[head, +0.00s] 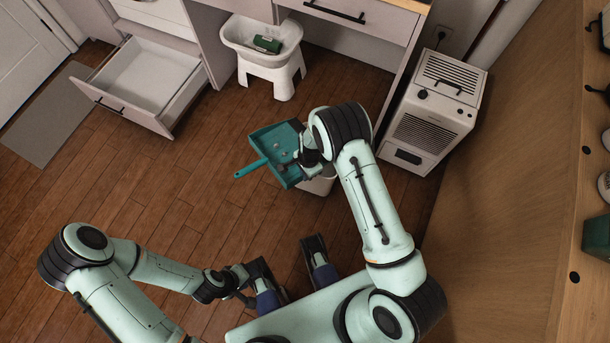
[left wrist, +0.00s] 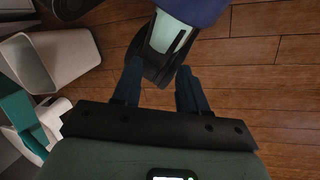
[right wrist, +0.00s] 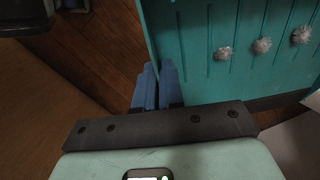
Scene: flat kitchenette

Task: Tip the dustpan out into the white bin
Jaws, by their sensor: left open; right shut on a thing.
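The teal dustpan (head: 262,138) is in the head view's middle, its handle (head: 250,168) pointing left. Grey fluff balls (right wrist: 262,46) lie on its ribbed floor in the right wrist view. My right gripper (head: 306,160) is shut on the dustpan's edge; its blue fingers (right wrist: 158,88) sit together against the rim. The white bin (head: 319,185) is partly hidden beneath the dustpan and right arm. The pan overlaps its left part; its height above the bin is unclear. The bin (left wrist: 62,58) also shows in the left wrist view. My left gripper (left wrist: 152,85) is open and empty.
A white step stool (head: 265,65) holding a green item (head: 267,44) stands behind. An open drawer (head: 145,80) juts out at the left. A white heater-like box (head: 430,110) stands right of the bin.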

